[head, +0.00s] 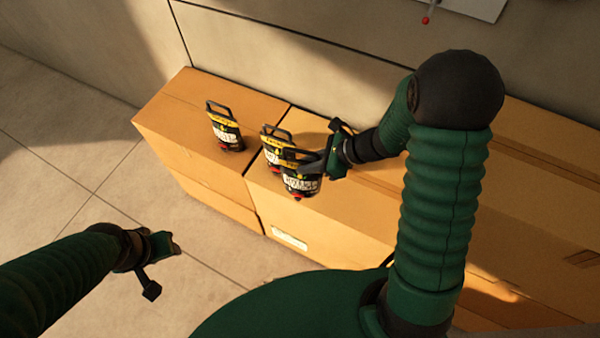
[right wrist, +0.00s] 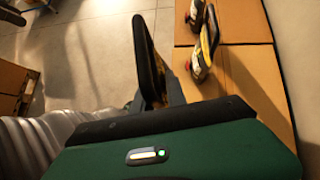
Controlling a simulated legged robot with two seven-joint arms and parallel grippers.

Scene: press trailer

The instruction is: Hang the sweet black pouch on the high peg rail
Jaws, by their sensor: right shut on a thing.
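Three black pouches with yellow bands and stiff loop handles show in the head view. One pouch (head: 301,185) hangs at my right gripper (head: 308,163), which is shut on its handle, at the front edge of the boxes. A second pouch (head: 271,155) stands just behind it, partly hidden. A third pouch (head: 226,132) stands apart on the left box. In the right wrist view, my gripper finger (right wrist: 150,62) hides the held pouch, and two pouches (right wrist: 201,62) show beside it. My left gripper (head: 160,268) is open and empty above the floor. I cannot make out which label reads sweet.
Cardboard boxes (head: 172,107) stand in a row along the wall (head: 262,62). A pale panel with a red-tipped peg (head: 426,20) is cut off at the top edge; I cannot tell whether it is the rail. The floor at left is clear.

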